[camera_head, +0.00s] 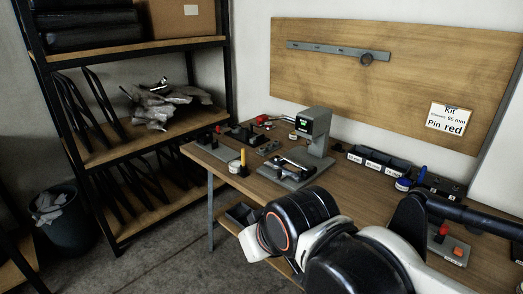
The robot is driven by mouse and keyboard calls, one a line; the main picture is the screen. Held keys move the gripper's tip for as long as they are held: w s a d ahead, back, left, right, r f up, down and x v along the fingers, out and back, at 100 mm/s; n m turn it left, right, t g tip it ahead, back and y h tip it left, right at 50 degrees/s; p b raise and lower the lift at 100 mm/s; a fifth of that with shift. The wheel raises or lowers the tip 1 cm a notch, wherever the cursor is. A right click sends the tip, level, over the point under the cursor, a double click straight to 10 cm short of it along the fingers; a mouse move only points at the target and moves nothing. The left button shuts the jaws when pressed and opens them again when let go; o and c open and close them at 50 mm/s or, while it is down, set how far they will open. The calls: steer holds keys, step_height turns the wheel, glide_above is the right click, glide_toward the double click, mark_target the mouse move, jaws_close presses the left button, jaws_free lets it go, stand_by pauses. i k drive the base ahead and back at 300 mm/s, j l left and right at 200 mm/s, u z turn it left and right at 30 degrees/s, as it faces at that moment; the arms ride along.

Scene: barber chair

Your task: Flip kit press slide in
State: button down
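A grey press (322,140) with a small lit green display stands on the wooden table. At its foot is a grey base plate (284,175), with a dark slide-like part (298,158) on it; I cannot tell how far in this part sits. A white card (449,117) on the back board reads "Kit", "65 mm" and "Pin red". My arm crosses the foreground at lower right, in front of the table. I cannot make out any gripper fingers.
Left of the press are small fixtures, a yellow-handled piece (243,160) and a red piece (262,119). Dark bins (377,160) line the back edge. A red-and-orange control box (448,243) sits at right. A shelf rack (138,150) and bin (66,222) stand left.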

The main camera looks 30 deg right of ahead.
mark_target(283, 169)
steer(key=i+l+z, duration=0.15)
steer(key=i+l, duration=0.55)
steer(key=i, duration=0.15)
